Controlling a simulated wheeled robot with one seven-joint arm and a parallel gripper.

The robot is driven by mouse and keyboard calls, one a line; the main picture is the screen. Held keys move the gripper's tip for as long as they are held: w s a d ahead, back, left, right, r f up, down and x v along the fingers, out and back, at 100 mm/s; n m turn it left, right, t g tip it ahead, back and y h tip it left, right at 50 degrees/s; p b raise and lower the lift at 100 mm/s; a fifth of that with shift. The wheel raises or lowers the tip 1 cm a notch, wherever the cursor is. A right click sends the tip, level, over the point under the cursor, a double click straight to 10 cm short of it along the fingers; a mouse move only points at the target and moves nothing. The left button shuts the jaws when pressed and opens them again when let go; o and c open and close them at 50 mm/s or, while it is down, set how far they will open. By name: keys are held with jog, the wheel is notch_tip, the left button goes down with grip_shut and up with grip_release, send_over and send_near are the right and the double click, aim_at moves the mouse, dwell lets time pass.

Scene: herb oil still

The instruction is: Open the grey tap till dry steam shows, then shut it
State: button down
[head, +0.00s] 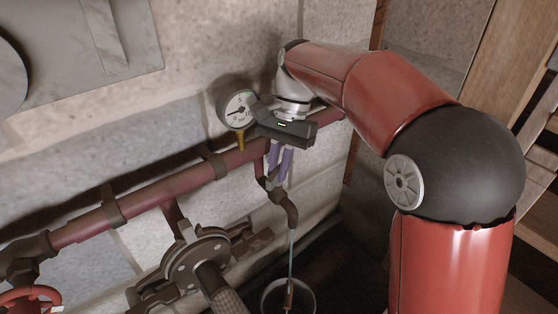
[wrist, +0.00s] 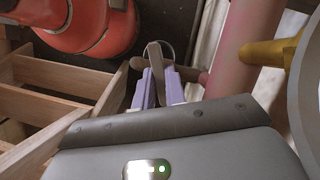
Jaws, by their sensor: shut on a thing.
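My gripper (head: 277,172) reaches down to the tap on the short drain pipe below the red steam pipe. Its purple fingers are shut on the tap's flat grey lever (wrist: 155,62), which stands between them in the wrist view. In the head view the fingers mostly hide the lever; the tap's dark body (head: 268,184) shows beside them. The drain's outlet (head: 291,213) points down. A thin pale-blue stream (head: 291,250) runs from it into a bucket (head: 266,293). It looks like water; I see no clear white plume.
The red steam pipe (head: 150,188) runs along the stone wall. A pressure gauge (head: 238,108) with a brass stem is just left of my gripper. A flanged valve (head: 195,262) and a red handwheel (head: 30,299) are lower left. Wooden slats (wrist: 50,75) show in the wrist view.

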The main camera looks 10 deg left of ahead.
jog(key=c, duration=1.5)
grip_release()
jog(key=shift+o, duration=0.2)
jog(key=shift+v, duration=3.9)
